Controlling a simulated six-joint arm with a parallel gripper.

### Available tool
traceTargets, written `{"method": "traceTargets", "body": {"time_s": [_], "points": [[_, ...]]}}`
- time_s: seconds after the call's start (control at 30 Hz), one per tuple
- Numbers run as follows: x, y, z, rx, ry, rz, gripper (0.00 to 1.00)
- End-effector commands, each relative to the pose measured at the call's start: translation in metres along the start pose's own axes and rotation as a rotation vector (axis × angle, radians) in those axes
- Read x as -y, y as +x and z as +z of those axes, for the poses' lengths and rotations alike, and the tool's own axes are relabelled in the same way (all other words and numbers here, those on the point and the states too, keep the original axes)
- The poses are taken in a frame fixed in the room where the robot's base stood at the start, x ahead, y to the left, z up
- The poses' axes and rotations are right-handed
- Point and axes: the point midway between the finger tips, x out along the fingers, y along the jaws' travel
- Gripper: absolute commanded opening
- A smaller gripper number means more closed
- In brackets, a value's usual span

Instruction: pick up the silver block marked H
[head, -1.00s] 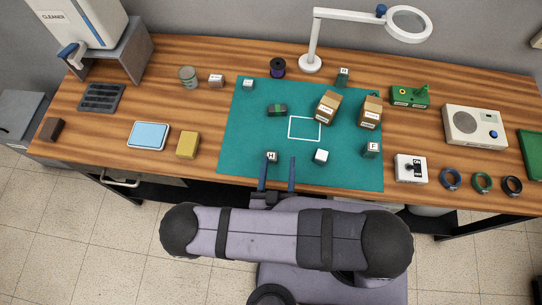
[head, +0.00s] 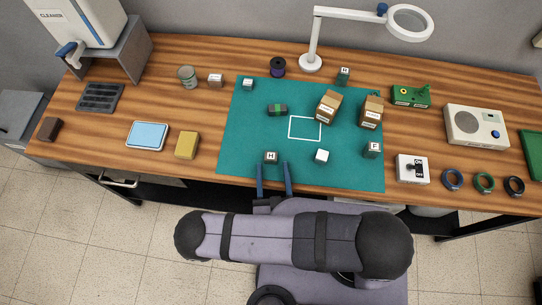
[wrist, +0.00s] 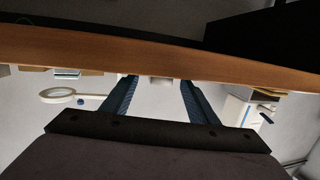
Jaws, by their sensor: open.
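The block marked H (head: 270,158) sits near the front edge of the green mat in the head view, its pale lettered face up. My gripper (head: 272,164) is open and empty, its two blue fingers pointing toward the mat. In the head view the H block appears just past the fingertips, lined up between them. In the wrist view my open fingers (wrist: 158,80) frame a small pale block (wrist: 160,80), whose letter cannot be read there. The gap in height and distance between fingertips and block is hard to judge.
A plain white block (head: 322,156) lies right of the H block, and a block marked F (head: 373,149) farther right. Cardboard boxes (head: 328,106) stand beyond. A yellow block (head: 186,145) is left of the mat (head: 250,120). The wooden table edge (wrist: 160,50) crosses the wrist view.

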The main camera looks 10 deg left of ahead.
Motion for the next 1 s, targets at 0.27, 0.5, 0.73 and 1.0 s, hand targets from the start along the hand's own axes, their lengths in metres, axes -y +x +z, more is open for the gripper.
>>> {"method": "traceTargets", "body": {"time_s": [0.27, 0.5, 0.73, 1.0], "points": [[0.000, 0.003, 0.000, 0.000, 0.001, 0.002, 0.54], [-0.001, 0.017, -0.002, 0.000, 0.003, 0.007, 0.54], [0.000, 0.038, -0.003, 0.001, 0.003, 0.006, 0.54], [0.001, 0.052, -0.004, 0.000, 0.001, 0.002, 0.54]]}}
